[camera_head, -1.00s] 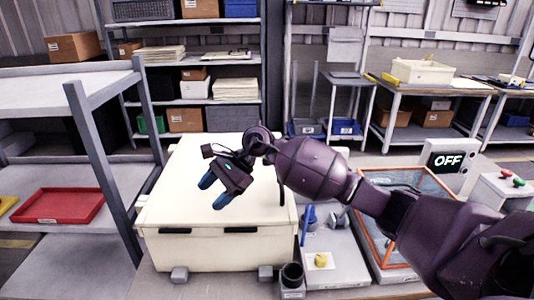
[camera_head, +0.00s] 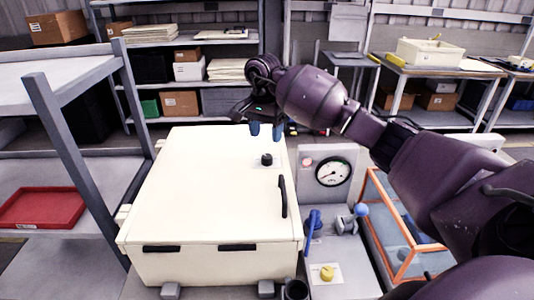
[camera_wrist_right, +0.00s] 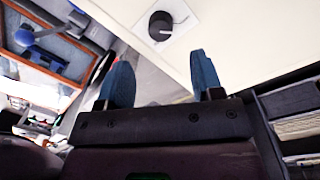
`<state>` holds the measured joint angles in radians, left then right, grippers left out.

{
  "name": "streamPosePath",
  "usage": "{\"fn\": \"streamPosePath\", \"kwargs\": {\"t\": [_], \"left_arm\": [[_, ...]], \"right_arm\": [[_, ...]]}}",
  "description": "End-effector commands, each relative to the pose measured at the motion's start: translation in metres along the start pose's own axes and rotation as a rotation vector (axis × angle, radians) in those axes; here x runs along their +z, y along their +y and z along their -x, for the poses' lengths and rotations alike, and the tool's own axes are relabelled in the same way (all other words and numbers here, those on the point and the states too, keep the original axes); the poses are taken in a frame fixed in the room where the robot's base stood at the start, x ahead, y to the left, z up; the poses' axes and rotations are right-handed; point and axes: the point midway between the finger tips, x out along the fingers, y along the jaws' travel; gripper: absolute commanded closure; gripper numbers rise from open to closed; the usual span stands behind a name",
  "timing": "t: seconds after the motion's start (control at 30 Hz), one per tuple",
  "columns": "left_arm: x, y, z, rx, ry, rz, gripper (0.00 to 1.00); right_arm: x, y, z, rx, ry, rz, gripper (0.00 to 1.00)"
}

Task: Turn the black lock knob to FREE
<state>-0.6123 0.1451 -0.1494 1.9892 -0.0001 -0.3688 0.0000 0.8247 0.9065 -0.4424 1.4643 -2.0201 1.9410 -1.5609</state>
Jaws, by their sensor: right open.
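The black lock knob (camera_head: 267,159) stands on a small pale plate on the top of a cream cabinet (camera_head: 190,200), near its back right part. It also shows in the right wrist view (camera_wrist_right: 160,25), with a light mark on its face; the lettering is too small to read. My right gripper (camera_head: 266,131) is open and empty, with blue fingertips pointing down, just behind and above the knob in the head view. In the right wrist view the knob lies beyond the two fingers (camera_wrist_right: 163,78), apart from them. My left gripper is not in view.
A black handle (camera_head: 283,196) rises at the cabinet's right edge. To the right stand a round gauge (camera_head: 332,172), a blue-knobbed lever (camera_head: 361,211), a yellow knob (camera_head: 327,272) and an orange-framed box (camera_head: 402,278). Grey shelving with a red tray (camera_head: 42,208) is at left.

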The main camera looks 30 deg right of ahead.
Motion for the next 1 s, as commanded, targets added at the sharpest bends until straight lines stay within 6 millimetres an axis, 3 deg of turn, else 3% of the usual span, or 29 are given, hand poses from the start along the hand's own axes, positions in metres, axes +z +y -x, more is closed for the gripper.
{"fn": "streamPosePath", "kwargs": {"t": [0.2, 0.43, 0.87, 1.0], "left_arm": [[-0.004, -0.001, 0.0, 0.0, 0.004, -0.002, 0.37], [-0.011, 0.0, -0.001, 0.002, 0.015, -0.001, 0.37], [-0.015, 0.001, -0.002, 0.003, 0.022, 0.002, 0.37], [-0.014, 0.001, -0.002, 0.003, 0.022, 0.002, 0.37]], "right_arm": [[0.001, 0.0, -0.04, 0.001, -0.005, -0.001, 0.4], [0.001, 0.0, -0.067, 0.0, -0.004, -0.001, 0.4], [0.001, 0.0, -0.075, 0.0, -0.002, 0.0, 0.4], [0.001, 0.0, -0.075, 0.0, -0.002, 0.0, 0.58]]}}
